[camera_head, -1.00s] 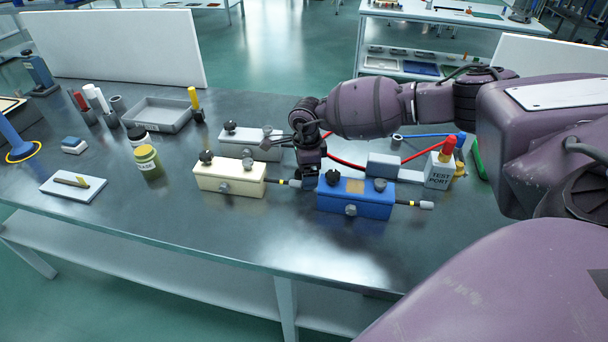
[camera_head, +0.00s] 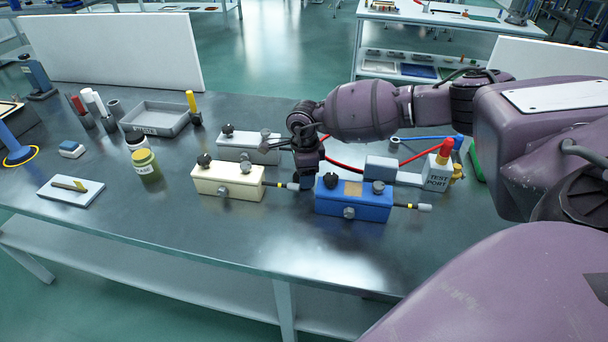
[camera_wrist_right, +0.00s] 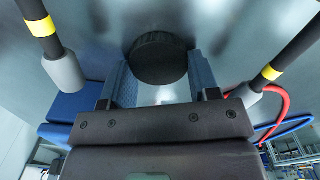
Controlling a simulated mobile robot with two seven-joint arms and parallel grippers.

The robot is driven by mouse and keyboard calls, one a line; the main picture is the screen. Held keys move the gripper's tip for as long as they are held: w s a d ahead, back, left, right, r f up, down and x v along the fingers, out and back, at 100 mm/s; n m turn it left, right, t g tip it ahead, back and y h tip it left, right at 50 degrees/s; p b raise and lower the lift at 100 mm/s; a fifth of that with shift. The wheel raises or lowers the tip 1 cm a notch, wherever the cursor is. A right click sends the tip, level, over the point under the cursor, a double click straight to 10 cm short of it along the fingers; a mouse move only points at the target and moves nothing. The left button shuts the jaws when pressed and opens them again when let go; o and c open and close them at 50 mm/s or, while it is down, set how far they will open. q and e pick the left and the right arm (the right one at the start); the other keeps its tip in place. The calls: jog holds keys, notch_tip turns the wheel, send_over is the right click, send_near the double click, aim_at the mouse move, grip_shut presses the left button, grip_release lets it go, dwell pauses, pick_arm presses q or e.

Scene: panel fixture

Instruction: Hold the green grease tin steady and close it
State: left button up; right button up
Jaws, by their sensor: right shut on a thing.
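The green grease tin (camera_head: 147,165) stands upright on the grey bench, left of the cream box. It is olive-green with a pale label; I cannot tell whether its top is a lid or open contents. My right gripper (camera_head: 308,184) is low over the bench between the cream box and the blue box, well right of the tin. In the right wrist view its jaws (camera_wrist_right: 161,82) are shut on a dark round disc-like piece (camera_wrist_right: 160,58). I cannot tell whether this is a lid. My left gripper is not in view.
The cream box (camera_head: 227,182) and blue box (camera_head: 353,199) flank the gripper, each with a probe sticking out right. A grey box (camera_head: 240,146) is behind. A jar (camera_head: 136,139) stands behind the tin, near a grey tray (camera_head: 155,118). The bench front is clear.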

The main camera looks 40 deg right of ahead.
notch_tip(320, 180, up, 20)
jog(key=p, duration=0.2)
dwell(0.4)
